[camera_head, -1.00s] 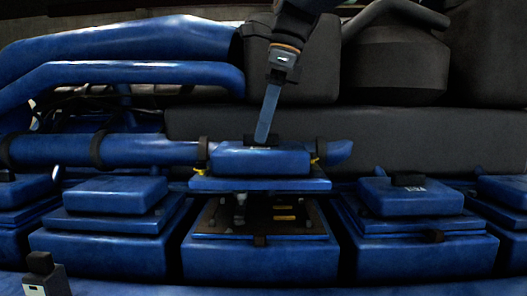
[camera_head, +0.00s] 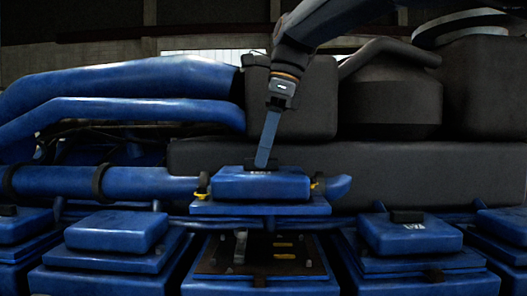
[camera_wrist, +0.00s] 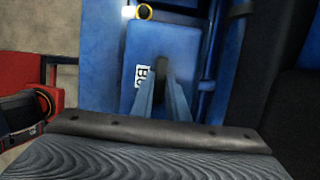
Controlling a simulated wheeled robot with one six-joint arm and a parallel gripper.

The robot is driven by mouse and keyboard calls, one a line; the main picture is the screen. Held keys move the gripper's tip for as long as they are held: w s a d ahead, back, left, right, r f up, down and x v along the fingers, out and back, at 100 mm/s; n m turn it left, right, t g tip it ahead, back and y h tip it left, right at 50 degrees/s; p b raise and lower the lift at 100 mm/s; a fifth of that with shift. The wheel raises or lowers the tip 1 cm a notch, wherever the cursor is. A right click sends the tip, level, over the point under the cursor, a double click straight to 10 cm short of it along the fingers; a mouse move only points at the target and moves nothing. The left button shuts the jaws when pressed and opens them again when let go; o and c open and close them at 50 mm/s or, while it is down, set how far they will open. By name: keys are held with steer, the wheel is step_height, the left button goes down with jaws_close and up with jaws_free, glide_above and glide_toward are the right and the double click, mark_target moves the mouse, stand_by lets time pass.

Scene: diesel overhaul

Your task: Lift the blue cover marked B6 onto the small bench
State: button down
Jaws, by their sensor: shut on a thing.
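The blue cover (camera_head: 261,184) is lifted level above an open blue housing (camera_head: 215,286) with dark inner parts showing. In the wrist view the cover (camera_wrist: 143,52) carries a white label that seems to read B6, turned sideways. My gripper (camera_head: 262,164) comes down from above and is shut on the dark handle on top of the cover. The wrist view shows the gripper fingers (camera_wrist: 160,80) close together around that handle. I cannot make out the small bench in these views.
Similar blue covers sit on their housings to the left (camera_head: 117,232) and right (camera_head: 408,236). A thick blue pipe (camera_head: 145,183) and a long dark grey block (camera_head: 420,170) lie behind the lifted cover. The wrist view shows a red object (camera_wrist: 20,80) on the left.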

steer(key=shift+r, duration=0.2)
step_height(320, 180, up, 3)
steer(key=p, duration=0.4)
steer(key=shift+p, duration=0.35)
steer(key=shift+f, duration=0.15)
